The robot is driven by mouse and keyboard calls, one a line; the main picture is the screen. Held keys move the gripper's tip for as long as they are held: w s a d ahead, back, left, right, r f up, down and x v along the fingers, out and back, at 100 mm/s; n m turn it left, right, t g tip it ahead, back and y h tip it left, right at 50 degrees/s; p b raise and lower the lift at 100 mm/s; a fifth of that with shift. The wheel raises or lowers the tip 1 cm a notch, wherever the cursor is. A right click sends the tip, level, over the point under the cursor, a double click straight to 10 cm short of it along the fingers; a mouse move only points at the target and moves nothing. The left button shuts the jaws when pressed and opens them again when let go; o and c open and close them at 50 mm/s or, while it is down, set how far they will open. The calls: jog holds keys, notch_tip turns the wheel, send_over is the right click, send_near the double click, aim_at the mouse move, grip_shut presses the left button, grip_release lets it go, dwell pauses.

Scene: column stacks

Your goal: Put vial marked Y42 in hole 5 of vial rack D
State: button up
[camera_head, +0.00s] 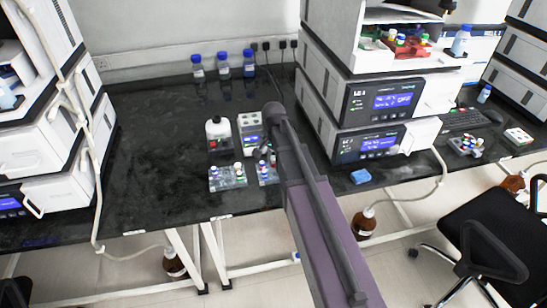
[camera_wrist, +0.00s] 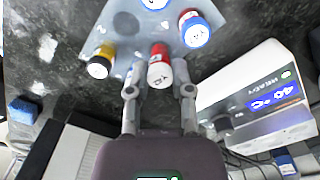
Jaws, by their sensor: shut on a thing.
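In the wrist view my gripper (camera_wrist: 160,91) has its two fingers on either side of a red-and-white vial (camera_wrist: 160,66) and is shut on it. The mark on its top is too small to read surely. Behind it is a pale grey rack (camera_wrist: 125,42) with a yellow-banded vial (camera_wrist: 100,62), a blue-and-red vial (camera_wrist: 194,29) and another blue-rimmed vial at the top edge. In the head view my gripper (camera_head: 265,153) is near two clear racks, one on the left (camera_head: 227,184) and one partly behind my arm (camera_head: 268,180). I cannot tell which is rack D.
Instruments with screens (camera_head: 380,103) stand to the right, with a blue block (camera_head: 361,176) in front. Blue-capped bottles (camera_head: 223,66) stand at the wall. The bench left of the racks is clear.

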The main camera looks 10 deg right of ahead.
jog(key=shift+f+b, duration=0.6)
jog(key=shift+b, duration=0.05)
dwell(0.5)
jog(key=o, duration=0.9)
jog(key=shift+o, duration=0.2)
jog(key=shift+o, duration=1.4)
jog(key=shift+r, duration=0.2)
jog(key=shift+r+p, duration=2.85)
jog(key=shift+p, duration=0.2)
